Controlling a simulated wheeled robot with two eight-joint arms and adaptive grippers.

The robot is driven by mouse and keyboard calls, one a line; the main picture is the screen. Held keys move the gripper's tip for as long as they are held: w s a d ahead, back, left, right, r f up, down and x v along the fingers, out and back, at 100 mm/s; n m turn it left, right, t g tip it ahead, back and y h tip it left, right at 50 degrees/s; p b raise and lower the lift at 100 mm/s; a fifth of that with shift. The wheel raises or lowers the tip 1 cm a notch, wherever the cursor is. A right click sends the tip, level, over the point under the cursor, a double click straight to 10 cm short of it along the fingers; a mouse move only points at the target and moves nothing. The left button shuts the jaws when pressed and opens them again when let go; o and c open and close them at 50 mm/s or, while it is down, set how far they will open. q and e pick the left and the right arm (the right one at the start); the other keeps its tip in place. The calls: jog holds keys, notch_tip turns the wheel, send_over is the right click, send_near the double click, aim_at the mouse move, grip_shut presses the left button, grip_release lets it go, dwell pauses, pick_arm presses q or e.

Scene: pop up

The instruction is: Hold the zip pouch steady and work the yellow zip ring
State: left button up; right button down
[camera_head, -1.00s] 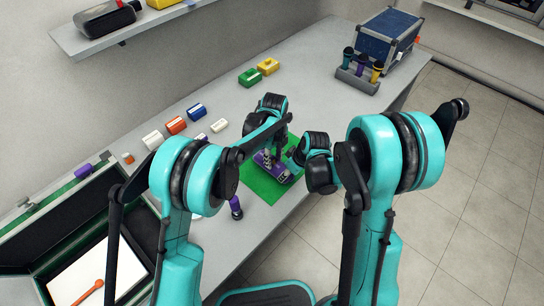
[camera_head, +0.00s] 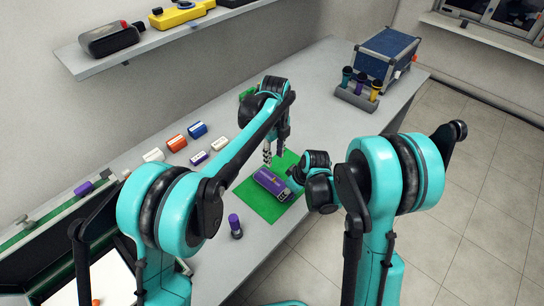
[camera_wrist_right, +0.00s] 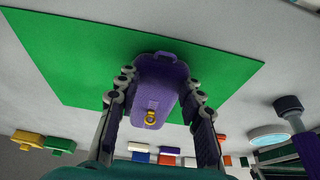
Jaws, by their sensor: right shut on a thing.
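The purple zip pouch (camera_head: 265,182) lies on the green mat (camera_head: 246,200). In the right wrist view, the pouch (camera_wrist_right: 158,75) sits between the two fingers of my right gripper (camera_wrist_right: 160,84), which is shut on its sides. The yellow zip ring (camera_wrist_right: 151,117) shows on the pouch's face in that view; it is too small to make out in the head view. My right gripper (camera_head: 285,193) is at the pouch's right end. My left gripper (camera_head: 276,150) is above and behind the pouch, its fingers apart, pointing down and empty.
A purple-topped item (camera_head: 235,224) stands near the table's front edge. Several small coloured blocks (camera_head: 176,143) lie to the left. An open case (camera_head: 108,276) is at far left. A blue box (camera_head: 385,55) and a rack of handled items (camera_head: 356,98) stand at the back right.

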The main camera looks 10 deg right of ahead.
jog(key=c, duration=0.9)
grip_release()
jog(key=v, duration=1.2)
